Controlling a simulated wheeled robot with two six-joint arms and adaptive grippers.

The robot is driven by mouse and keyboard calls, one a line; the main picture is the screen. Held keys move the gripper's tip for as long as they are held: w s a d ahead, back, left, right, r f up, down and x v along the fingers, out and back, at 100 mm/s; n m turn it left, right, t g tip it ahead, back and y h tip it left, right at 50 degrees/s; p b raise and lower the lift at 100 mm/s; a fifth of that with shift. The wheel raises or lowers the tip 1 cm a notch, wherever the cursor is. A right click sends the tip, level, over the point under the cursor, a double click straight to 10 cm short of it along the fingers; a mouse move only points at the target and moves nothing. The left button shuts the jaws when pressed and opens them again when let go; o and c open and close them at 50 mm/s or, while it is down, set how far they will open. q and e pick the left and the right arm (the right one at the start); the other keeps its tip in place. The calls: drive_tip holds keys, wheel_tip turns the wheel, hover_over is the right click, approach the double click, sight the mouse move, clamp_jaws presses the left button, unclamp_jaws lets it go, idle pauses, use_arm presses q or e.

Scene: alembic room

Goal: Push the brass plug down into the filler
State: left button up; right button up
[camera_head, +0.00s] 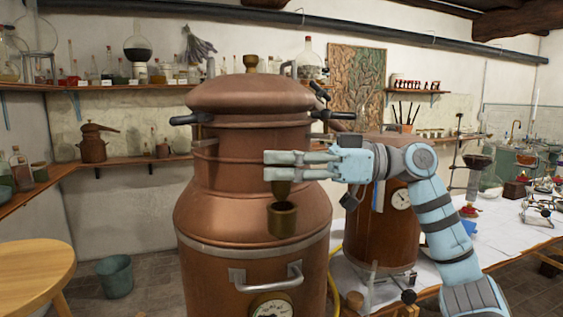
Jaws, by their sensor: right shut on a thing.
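The large copper still (225,210) stands in the middle of the view. The filler (282,219), a brass cup, sticks out from the front of its body. My right gripper (270,166) reaches in from the right with its fingers pointing left, just above the filler. It is shut on the brass plug (281,188). I cannot tell whether the plug's tip touches the filler's rim. My left gripper is not in view.
A gauge (270,307) and a metal handle (268,277) are on the still below the filler. Dark clamp handles (190,118) stick out near its lid. A smaller copper vessel (385,225) stands behind my right arm. A wooden stool (35,272) is at the left.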

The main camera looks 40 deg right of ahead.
sight(283, 200)
drive_tip(key=shift+s, duration=0.15)
drive_tip(key=shift+f+b, duration=2.35)
drive_tip(key=shift+b, duration=0.4)
idle(3.9)
drive_tip(key=o, duration=1.3)
drive_tip(key=shift+o, duration=0.2)
drive_tip(key=shift+r, duration=0.15)
wheel_tip(283, 200, up, 10)
drive_tip(key=shift+a+f, duration=0.15)
